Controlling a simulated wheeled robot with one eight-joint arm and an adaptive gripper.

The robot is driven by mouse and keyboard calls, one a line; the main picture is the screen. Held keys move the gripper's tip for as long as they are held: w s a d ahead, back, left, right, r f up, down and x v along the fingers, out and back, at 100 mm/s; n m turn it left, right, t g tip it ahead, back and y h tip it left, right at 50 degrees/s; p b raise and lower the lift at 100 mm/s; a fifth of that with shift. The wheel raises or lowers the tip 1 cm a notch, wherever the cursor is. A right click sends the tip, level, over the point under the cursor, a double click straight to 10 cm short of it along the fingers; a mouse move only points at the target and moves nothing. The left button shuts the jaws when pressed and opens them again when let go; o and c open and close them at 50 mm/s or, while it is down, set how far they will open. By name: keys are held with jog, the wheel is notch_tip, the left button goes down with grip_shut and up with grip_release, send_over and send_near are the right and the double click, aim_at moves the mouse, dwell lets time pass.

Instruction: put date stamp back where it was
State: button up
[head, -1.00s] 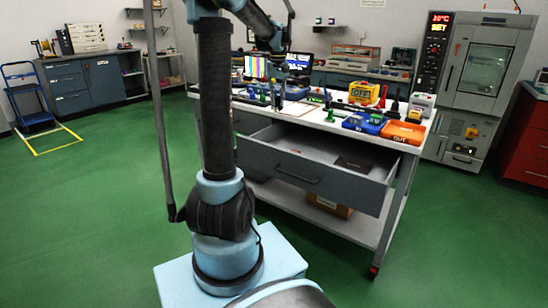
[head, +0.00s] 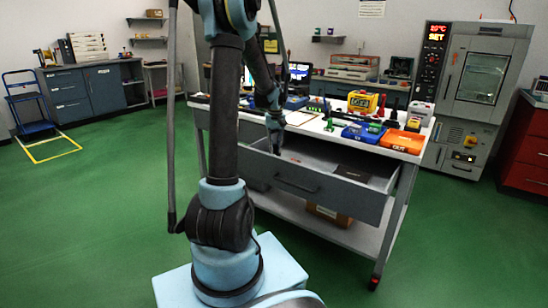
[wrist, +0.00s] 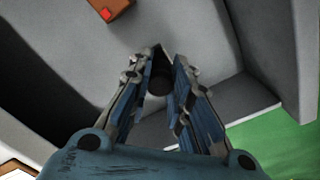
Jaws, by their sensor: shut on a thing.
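My gripper (wrist: 160,88) is shut on a dark, round-ended thing (wrist: 158,82), seen between the fingertips in the wrist view. It is likely the date stamp, but most of it is hidden by the fingers. In the head view my gripper (head: 275,140) points down over the left part of the open drawer (head: 318,192) of the workbench. The held thing is too small to make out there. The wrist view shows pale grey drawer surfaces (wrist: 215,105) below and around the fingers.
A dark flat thing (head: 354,172) lies in the drawer's right part. A brown block with a red patch (wrist: 108,12) is at the wrist view's top. The benchtop holds a yellow device (head: 362,102), a blue tray (head: 360,133) and an orange tray (head: 400,141). Open green floor surrounds the bench.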

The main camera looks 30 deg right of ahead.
aim_at(275, 149)
jog(key=shift+f, duration=2.15)
jog(key=shift+f, duration=0.1)
jog(key=o, duration=0.9)
jog(key=shift+c, duration=0.2)
